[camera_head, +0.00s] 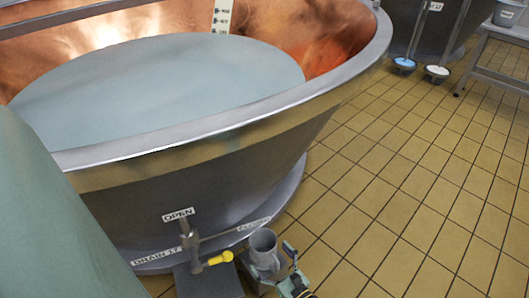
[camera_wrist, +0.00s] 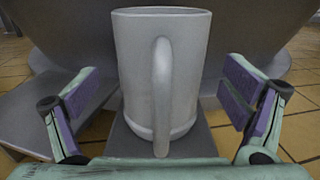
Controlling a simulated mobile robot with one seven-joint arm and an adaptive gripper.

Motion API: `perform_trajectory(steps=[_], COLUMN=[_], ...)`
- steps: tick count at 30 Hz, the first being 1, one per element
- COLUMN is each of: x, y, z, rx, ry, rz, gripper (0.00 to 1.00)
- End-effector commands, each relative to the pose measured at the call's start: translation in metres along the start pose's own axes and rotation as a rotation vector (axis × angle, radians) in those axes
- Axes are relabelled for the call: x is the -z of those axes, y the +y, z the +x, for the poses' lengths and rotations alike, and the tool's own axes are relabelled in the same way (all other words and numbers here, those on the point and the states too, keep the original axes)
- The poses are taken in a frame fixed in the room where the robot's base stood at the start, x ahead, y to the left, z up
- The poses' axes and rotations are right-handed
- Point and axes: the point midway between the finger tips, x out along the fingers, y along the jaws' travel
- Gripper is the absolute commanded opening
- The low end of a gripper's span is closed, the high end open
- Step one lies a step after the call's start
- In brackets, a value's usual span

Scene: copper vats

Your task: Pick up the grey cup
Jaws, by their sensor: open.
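The grey cup (camera_head: 263,247) stands upright near the foot of the vat, in the lower middle of the head view. In the wrist view the cup (camera_wrist: 135,70) fills the centre, with its handle facing the camera. It rests on a grey surface (camera_wrist: 127,142). My gripper (camera_wrist: 161,78) is open, with one finger on each side of the cup. Gaps show between both fingers and the cup. In the head view my gripper (camera_head: 277,266) is at the cup's lower right, partly cut off by the frame edge.
The large copper vat (camera_head: 140,205) holds pale liquid (camera_head: 165,85) and rises just behind the cup. A drain valve with a yellow handle (camera_head: 220,258) sticks out close to the cup's left. Tiled floor (camera_head: 400,190) is clear to the right. A metal table (camera_head: 505,62) stands far right.

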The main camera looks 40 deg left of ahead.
Motion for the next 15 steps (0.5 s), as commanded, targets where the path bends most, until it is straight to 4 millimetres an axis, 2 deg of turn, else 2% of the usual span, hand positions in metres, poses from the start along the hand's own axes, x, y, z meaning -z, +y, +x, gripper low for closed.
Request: perform_trajectory(steps=[3, 6, 15], x=[0.001, 0.001, 0.001], y=[-0.001, 0.000, -0.001], z=[0.019, 0.029, 0.032], rx=[-0.001, -0.001, -0.001], ry=[-0.003, -0.002, 0.000], rz=[0.001, 0.001, -0.001], gripper=[0.93, 0.93, 0.92])
